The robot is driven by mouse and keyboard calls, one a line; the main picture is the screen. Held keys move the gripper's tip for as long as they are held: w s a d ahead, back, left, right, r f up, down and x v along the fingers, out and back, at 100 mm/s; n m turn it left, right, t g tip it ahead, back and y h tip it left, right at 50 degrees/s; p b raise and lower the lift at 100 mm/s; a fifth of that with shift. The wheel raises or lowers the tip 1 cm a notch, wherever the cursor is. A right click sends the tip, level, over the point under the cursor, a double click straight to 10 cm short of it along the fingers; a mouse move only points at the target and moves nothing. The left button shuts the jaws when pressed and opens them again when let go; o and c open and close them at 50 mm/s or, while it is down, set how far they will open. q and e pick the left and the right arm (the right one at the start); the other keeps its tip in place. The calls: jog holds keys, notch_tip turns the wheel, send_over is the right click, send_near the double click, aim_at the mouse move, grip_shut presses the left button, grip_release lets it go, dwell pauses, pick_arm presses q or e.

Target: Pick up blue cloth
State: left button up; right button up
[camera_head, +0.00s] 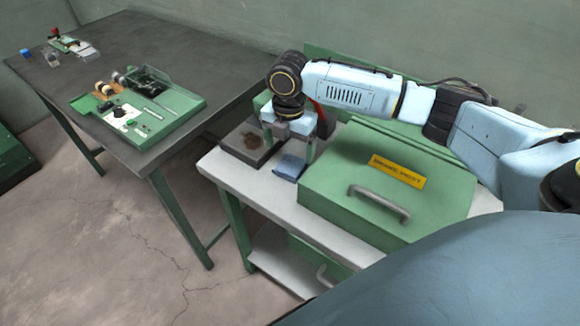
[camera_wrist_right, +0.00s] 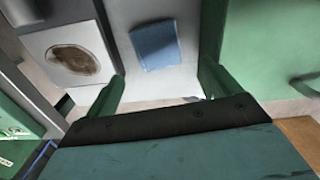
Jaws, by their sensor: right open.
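The blue cloth (camera_head: 289,166) lies flat on the white table, between a dark stained tray and a green box. In the right wrist view the cloth (camera_wrist_right: 155,45) is a small folded rectangle, seen between and beyond the two green fingers. My right gripper (camera_head: 287,150) points down above the cloth. Its fingers (camera_wrist_right: 163,85) are open with nothing between them, and the cloth looks apart from both. The exact height above the cloth is hard to tell. My left gripper is not in view.
The green box (camera_head: 335,190) with a metal handle stands close right of the cloth. The stained tray (camera_head: 233,150) sits close left; it also shows in the wrist view (camera_wrist_right: 38,42). The white table's front edge (camera_head: 238,178) is near. A dark workbench (camera_head: 150,40) with a green tray (camera_head: 185,108) stands left.

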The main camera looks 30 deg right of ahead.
aim_at(289, 166)
jog(key=shift+w+f, duration=0.1)
jog(key=shift+f, duration=0.6)
notch_tip(289, 166, down, 4)
jog(key=shift+f+b, duration=0.25)
jog(key=shift+b, duration=0.05)
jog(key=shift+f, duration=0.25)
jog(key=shift+c, duration=0.3)
jog(key=c, duration=1)
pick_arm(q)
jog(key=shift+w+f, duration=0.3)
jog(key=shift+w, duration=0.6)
pick_arm(e)
jog(key=shift+r, duration=0.1)
pick_arm(q)
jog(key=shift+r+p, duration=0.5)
jog(key=shift+p, duration=0.05)
pick_arm(e)
notch_tip(289, 166, up, 10)
